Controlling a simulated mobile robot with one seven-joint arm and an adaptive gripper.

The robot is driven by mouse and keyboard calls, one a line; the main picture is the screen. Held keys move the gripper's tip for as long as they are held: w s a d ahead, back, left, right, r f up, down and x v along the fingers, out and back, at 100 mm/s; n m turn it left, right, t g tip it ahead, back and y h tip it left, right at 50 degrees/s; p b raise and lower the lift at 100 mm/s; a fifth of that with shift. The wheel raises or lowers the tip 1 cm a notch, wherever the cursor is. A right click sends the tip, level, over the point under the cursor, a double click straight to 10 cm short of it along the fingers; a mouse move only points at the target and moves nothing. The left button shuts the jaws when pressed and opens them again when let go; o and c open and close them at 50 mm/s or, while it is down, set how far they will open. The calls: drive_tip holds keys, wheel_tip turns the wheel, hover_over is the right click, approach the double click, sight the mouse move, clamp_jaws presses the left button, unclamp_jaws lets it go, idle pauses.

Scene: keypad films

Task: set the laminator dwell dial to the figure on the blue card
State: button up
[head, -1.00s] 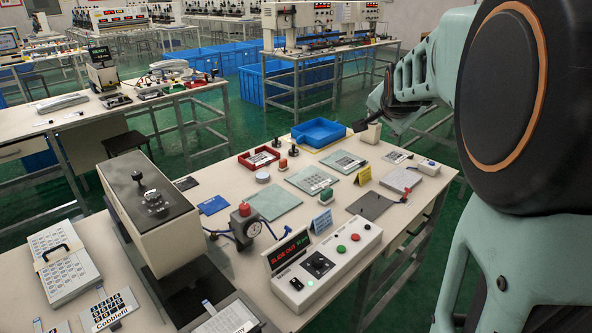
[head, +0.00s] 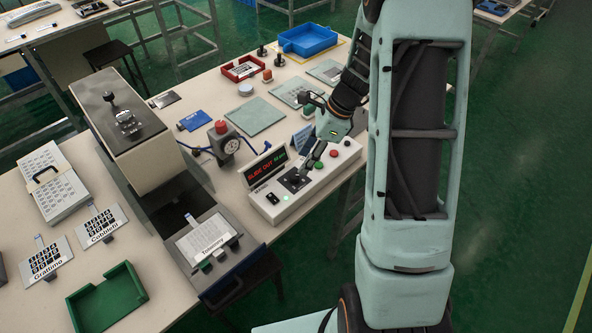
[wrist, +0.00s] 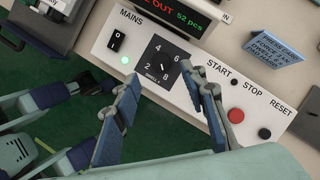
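The white control box (head: 302,192) stands at the table's front edge. Its black dwell dial (wrist: 163,62) has the figures 2, 4, 6 and 8 around the knob; the knob's exact pointing is too small to tell. A blue standing card (wrist: 275,45) with small print is behind the box, at right in the wrist view.
A rocker switch marked MAINS (wrist: 117,40) is left of the dial, with a lit green lamp below it. START, STOP and a red button (wrist: 236,115) are to the right. A display (head: 267,168) reads SLIDE OUT.

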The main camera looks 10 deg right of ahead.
sight(295, 175)
drive_tip(key=x, duration=0.7)
drive_tip(key=shift+f, duration=0.1)
drive_tip(key=shift+w, duration=0.1)
clamp_jaws()
